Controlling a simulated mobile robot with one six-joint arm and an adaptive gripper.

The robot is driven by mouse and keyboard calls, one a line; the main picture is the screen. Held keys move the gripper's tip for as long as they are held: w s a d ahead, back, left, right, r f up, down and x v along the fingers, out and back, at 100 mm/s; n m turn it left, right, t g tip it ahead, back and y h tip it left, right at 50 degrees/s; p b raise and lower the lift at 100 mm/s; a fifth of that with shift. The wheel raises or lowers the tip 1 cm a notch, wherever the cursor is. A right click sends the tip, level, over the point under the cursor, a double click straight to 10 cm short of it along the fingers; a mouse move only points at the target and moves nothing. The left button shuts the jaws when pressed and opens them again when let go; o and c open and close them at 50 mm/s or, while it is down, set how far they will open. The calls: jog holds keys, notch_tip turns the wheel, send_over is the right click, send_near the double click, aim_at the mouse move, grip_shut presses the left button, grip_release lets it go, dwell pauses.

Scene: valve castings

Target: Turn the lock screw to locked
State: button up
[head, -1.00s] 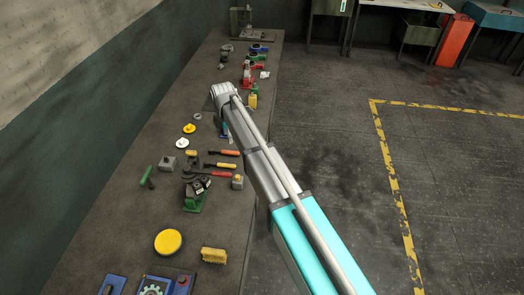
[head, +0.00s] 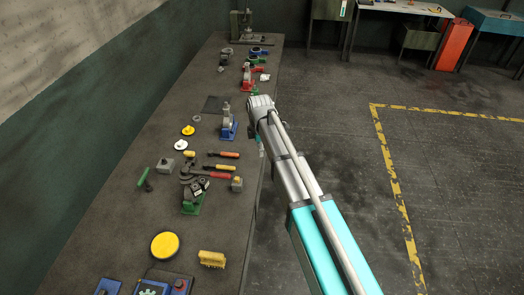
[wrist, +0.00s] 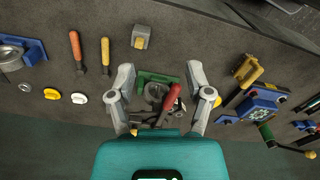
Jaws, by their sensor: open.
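I cannot pick out the lock screw or its setting for sure in either view. A green-based valve casting (head: 193,206) stands on the bench in the head view; in the wrist view its green base (wrist: 150,77) shows beyond a grey ring and a red-handled tool (wrist: 172,96). A blue-based casting (head: 228,128) with an upright grey body stands farther along; it also shows at the left of the wrist view (wrist: 35,50). My gripper (wrist: 159,70) is open, its fingers apart and empty, above the bench. In the head view my arm mostly hides it near the right bench edge.
Orange- and yellow-handled tools (head: 222,154), white (head: 181,145) and yellow (head: 188,130) discs, and a grey block (head: 237,184) lie around. A large yellow disc (head: 165,244), a brush (head: 212,259) and a blue box (head: 181,282) are nearer. Bench near the wall is mostly clear.

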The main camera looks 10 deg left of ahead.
jog(key=shift+s+d+f, duration=0.1)
jog(key=shift+d, duration=0.3)
jog(key=m+y+p, duration=0.3)
jog(key=y+p, duration=0.2)
jog(key=p, duration=0.1)
send_near(189, 152)
jog(key=a+v, duration=0.1)
jog(key=v, duration=0.3)
jog(key=shift+w+d+r, duration=0.25)
jog(key=shift+w, duration=0.05)
jog(key=shift+f+b, duration=0.1)
jog(key=shift+b, duration=0.2)
jog(key=b+x, duration=0.8)
jog(key=x, duration=0.1)
jog(key=b+x, duration=0.4)
jog(key=shift+s+d+f, duration=0.15)
jog(key=shift+s+f, duration=0.1)
jog(key=shift+f, duration=0.15)
